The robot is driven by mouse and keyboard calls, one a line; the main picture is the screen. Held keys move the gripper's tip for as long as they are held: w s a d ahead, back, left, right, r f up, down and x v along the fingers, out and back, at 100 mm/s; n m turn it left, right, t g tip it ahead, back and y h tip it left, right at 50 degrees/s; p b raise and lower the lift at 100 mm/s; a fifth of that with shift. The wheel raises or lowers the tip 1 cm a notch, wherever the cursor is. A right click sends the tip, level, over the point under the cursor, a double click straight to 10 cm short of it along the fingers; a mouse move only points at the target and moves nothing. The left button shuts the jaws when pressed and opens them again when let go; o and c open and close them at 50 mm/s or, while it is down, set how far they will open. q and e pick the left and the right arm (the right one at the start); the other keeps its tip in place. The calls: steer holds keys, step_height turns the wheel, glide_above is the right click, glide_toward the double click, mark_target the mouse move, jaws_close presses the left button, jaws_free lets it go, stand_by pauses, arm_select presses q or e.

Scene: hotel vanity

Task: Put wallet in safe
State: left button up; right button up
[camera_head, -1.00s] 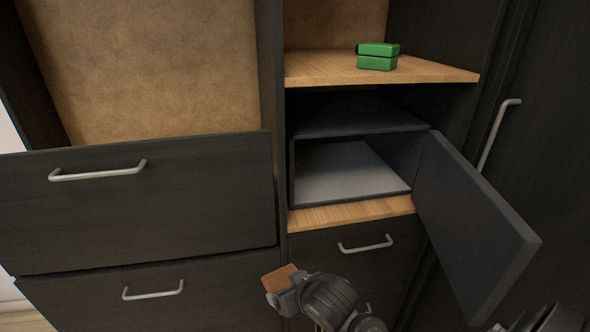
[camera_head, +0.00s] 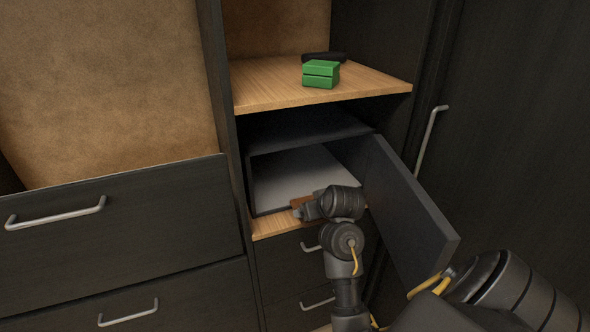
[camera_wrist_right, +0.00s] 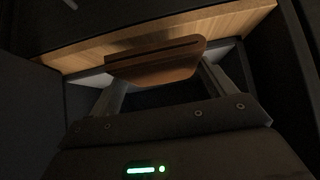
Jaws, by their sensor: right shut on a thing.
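The brown wallet (camera_head: 299,203) is held at the front opening of the safe. The safe (camera_head: 250,185) is a dark box with a pale inner floor, standing on a wooden shelf. Its dark door (camera_head: 410,205) is swung open to the right. My right gripper (camera_head: 303,211) is shut on the wallet, just above the shelf's front edge. In the right wrist view the wallet (camera_wrist_right: 155,62) sits between the two fingers (camera_wrist_right: 165,82). My arm hides part of the door and opening. My left gripper is not in view.
A green box (camera_head: 321,74) sits on the upper wooden shelf (camera_head: 265,85), with a dark object (camera_head: 324,57) behind it. Drawers with metal handles (camera_head: 56,213) are at the left and below. A tall door with a handle (camera_head: 431,140) is at the right.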

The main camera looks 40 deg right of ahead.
steer(key=w+d+p, duration=0.1)
steer(key=w+d, duration=0.1)
steer(key=w, duration=0.3)
steer(key=w+d+p, duration=0.1)
steer(key=w, duration=0.4)
steer(key=w+d+p, duration=0.1)
steer(key=w+d, duration=0.1)
steer(key=w, duration=0.4)
steer(key=shift+w+d, duration=0.1)
steer(key=shift+d, duration=0.2)
steer(key=shift+w+d, duration=0.2)
steer(key=shift+w, duration=0.25)
steer(key=shift+a+f+p, duration=0.1)
steer(key=shift+f+p, duration=0.6)
steer(key=shift+f, duration=1.1)
steer(key=shift+f, duration=0.1)
steer(key=o, duration=1)
steer(key=shift+c, duration=0.2)
